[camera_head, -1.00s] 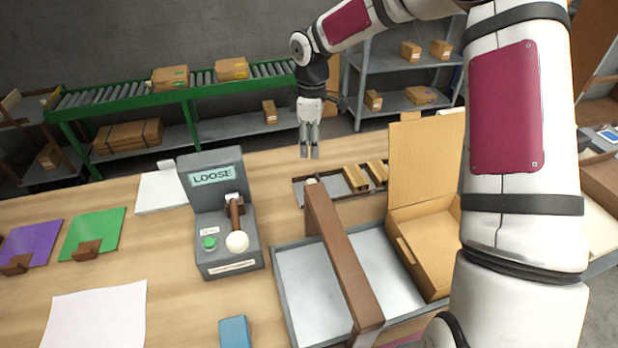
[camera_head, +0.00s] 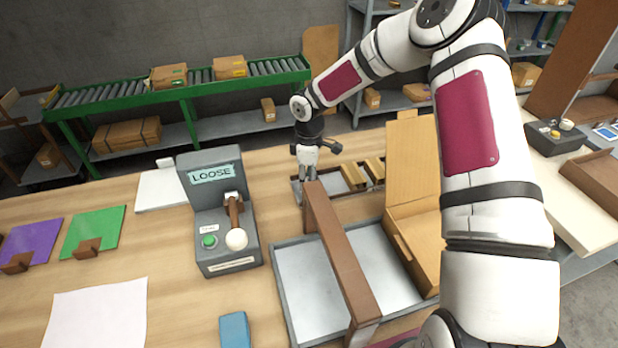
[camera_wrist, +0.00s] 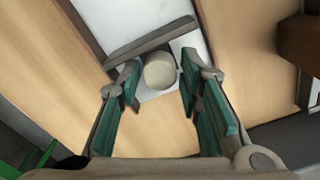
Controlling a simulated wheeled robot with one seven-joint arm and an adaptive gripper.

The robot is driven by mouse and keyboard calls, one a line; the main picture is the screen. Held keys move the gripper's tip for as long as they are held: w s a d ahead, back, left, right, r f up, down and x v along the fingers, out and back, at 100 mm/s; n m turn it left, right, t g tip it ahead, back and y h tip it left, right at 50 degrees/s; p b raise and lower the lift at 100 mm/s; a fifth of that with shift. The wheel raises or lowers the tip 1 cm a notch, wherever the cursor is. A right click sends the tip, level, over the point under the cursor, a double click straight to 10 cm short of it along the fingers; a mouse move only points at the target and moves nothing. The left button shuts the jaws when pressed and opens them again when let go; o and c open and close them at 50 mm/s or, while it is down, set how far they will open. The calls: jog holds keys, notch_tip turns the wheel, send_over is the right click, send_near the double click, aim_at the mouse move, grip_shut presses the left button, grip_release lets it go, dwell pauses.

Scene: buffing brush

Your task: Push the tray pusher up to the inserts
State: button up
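In the wrist view a round cream knob (camera_wrist: 160,70), apparently the tray pusher's handle, stands between my fingers. A grey bar (camera_wrist: 150,40) lies across the pale tray floor (camera_wrist: 112,18) beside it and looks like the pusher's plate. My gripper (camera_head: 308,175) points down at the tray's left end and hides the knob in the head view. In the wrist view my gripper (camera_wrist: 160,78) is open, with a finger on each side of the knob and small gaps visible.
A brown beam (camera_head: 342,262) spans a larger grey tray (camera_head: 290,300) just in front of my gripper. An open cardboard box (camera_head: 415,235) stands to the right. A grey LOOSE station (camera_head: 228,245) with a lever is at left. Bare wooden tabletop lies between.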

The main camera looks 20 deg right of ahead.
jog(key=shift+c, duration=0.6)
grip_shut()
jog(key=d, duration=0.8)
jog(key=shift+d+r+b, duration=0.1)
jog(key=shift+d+b, duration=0.25)
jog(key=shift+d, duration=0.05)
jog(key=shift+o, duration=0.6)
grip_release()
notch_tip(320, 180, up, 12)
